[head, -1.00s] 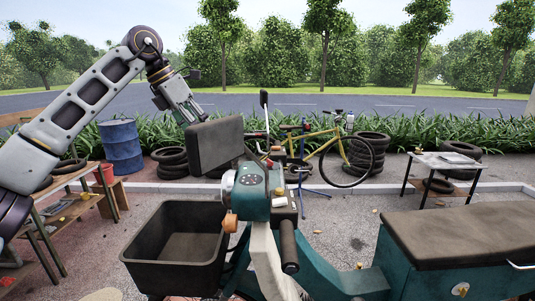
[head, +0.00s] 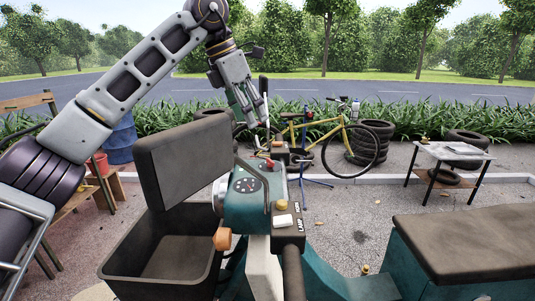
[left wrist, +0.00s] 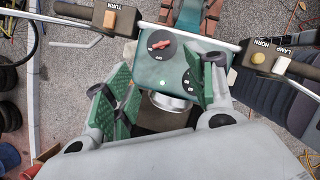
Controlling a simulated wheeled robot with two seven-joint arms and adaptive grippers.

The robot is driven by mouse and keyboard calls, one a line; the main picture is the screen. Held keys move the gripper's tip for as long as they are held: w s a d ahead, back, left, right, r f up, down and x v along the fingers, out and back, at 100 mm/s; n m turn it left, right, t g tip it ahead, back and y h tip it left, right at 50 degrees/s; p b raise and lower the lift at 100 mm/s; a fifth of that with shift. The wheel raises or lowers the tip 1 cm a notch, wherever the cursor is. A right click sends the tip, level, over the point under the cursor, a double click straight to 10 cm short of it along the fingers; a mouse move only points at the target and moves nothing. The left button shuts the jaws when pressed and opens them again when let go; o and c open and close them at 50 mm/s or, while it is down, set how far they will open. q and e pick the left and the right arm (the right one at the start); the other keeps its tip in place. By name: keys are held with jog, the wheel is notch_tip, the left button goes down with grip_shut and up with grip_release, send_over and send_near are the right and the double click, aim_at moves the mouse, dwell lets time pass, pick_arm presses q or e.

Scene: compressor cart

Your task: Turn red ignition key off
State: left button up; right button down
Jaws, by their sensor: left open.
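The red ignition key (left wrist: 160,44) sits on a black round dial on the teal console (left wrist: 150,72) in the left wrist view. Its handle lies nearly crosswise in that view. In the head view the key (head: 270,164) is a small red spot at the far edge of the teal console (head: 240,205). My left gripper (head: 252,114) is open and empty, above and beyond the console, fingers pointing down. In the left wrist view its green finger pads (left wrist: 168,75) stand on both sides of the console, with the key beyond them, apart from it. My right gripper is not in view.
Handlebars with a lamp and horn switch box (left wrist: 265,58) and a turn switch box (left wrist: 110,18) flank the console. A dark upright panel (head: 183,160) and an open dark bin (head: 125,265) stand left. A padded seat (head: 465,240) is at right. A green light (left wrist: 162,84) shows on the console.

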pick_arm(q)
jog(key=p, duration=0.3)
send_near(270, 160)
jog(key=x, duration=0.8)
jog(key=shift+w, duration=0.1)
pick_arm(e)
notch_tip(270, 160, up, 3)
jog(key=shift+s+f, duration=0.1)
pick_arm(q)
jog(key=shift+f, duration=0.1)
jog(key=c, duration=1)
jog(key=shift+c, duration=0.2)
